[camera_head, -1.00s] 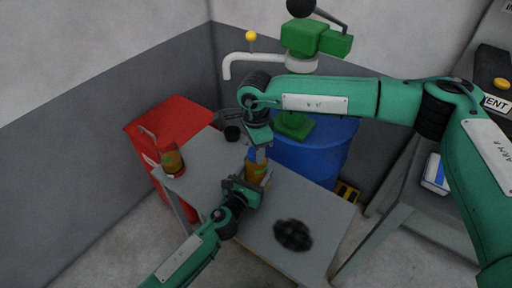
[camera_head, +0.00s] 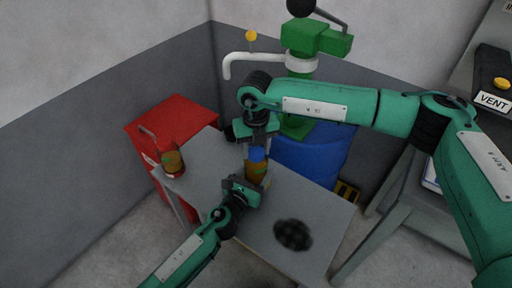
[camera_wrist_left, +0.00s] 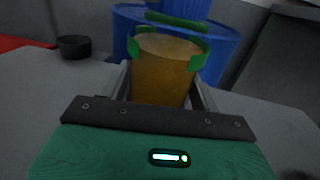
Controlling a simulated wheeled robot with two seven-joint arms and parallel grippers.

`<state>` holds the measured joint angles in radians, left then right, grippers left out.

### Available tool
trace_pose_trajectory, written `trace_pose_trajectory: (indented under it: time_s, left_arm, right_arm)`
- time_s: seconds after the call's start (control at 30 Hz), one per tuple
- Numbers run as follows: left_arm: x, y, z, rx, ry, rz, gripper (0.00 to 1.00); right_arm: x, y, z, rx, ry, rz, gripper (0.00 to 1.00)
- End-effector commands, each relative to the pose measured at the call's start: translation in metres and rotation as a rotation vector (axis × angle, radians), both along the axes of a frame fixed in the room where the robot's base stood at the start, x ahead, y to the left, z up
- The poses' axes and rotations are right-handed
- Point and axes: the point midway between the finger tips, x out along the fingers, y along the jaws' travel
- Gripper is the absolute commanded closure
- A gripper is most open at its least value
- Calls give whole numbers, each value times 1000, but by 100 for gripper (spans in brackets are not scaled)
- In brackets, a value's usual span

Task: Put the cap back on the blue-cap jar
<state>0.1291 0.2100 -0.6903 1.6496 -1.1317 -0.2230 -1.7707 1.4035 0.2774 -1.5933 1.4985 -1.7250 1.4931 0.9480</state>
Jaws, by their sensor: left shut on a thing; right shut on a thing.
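Another amber jar (camera_head: 172,163) stands at the grey table's (camera_head: 205,188) left corner. A dark round thing (camera_head: 292,235) lies at the front right. A red cabinet (camera_head: 185,118) is at the left, a blue barrel (camera_head: 315,158) behind. A small black pot (camera_wrist_left: 73,46) stands near the back.

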Motion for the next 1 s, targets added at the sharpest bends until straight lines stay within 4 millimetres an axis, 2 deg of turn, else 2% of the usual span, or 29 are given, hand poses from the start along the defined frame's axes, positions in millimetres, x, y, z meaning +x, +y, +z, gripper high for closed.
trace_pose_trajectory:
  time_s: [0.6,0.77,0.8,0.9,0.93,1.0]
  left_arm:
    - [0,0,-1,1,2,0,100]
    - [0,0,-1,1,2,0,100]
    - [0,0,-1,1,2,0,100]
    - [0,0,-1,1,2,0,100]
    - [0,0,-1,1,2,0,100]
    - [0,0,-1,1,2,0,100]
  right_arm:
    - [1,0,0,1,-1,-1005,77]
    - [1,0,0,1,-2,-1037,77]
    - [1,0,0,1,-2,-1037,54]
    - [1,0,0,1,-2,-1036,34]
    - [1,0,0,1,-2,-1036,31]
    - [1,0,0,0,-1,-1035,31]
